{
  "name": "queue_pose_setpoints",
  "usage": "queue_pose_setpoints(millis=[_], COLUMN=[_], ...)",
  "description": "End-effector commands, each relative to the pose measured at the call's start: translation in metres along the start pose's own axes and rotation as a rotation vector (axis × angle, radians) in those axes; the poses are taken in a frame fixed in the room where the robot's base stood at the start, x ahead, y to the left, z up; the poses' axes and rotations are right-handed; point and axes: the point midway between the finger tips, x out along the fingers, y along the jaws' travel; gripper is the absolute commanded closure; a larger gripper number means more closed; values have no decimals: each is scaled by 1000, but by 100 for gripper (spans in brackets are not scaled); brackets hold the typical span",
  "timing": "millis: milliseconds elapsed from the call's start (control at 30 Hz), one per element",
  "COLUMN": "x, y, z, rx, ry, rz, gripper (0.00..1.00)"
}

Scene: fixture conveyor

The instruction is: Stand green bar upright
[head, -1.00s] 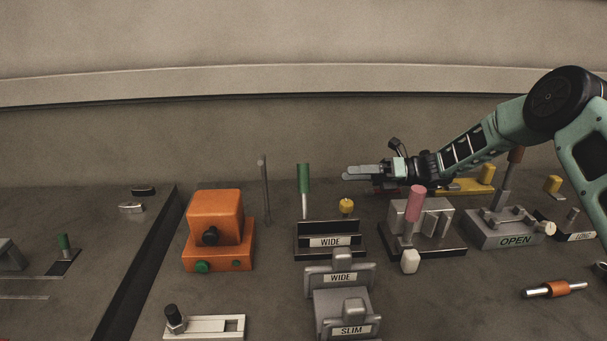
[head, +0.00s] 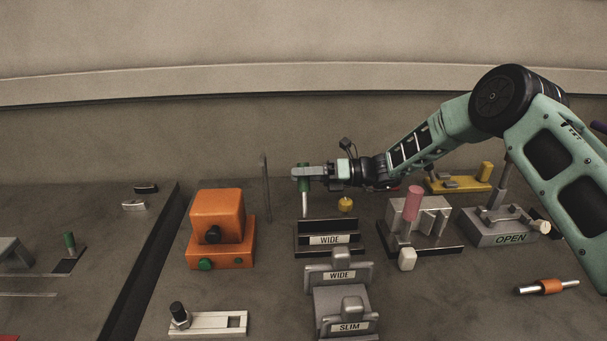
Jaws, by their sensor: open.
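A bar with a green upper part (head: 305,185) and a thin steel lower part looks upright in the head view, behind a black fixture marked WIDE (head: 330,240). My gripper (head: 299,172) reaches in level from the right, with its fingers across the bar's upper end. Green shows just above and below the fingers. The jaws are open; I cannot tell whether the bar is between them or behind them. The bar's foot is hidden or hard to make out behind the fixture.
A thin grey post (head: 265,185) stands left of the bar, behind an orange block (head: 217,210). A yellow knob (head: 346,204) is close on the right. A pink-topped rod (head: 412,203) and a grey OPEN fixture (head: 495,229) stand further right. A shorter green-topped peg (head: 69,240) is far left.

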Motion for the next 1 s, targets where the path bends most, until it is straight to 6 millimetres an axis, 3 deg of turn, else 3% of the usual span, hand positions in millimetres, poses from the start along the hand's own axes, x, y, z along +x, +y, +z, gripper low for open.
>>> queue_pose_setpoints(millis=[67,267,667,1000], x=[0,0,-1,-2], y=[0,0,7,34], z=[0,0,0,-9], rx=[0,0,-71,-321], ry=[0,0,0,-2], rz=[0,0,1,2], gripper=[49,100,100,100])
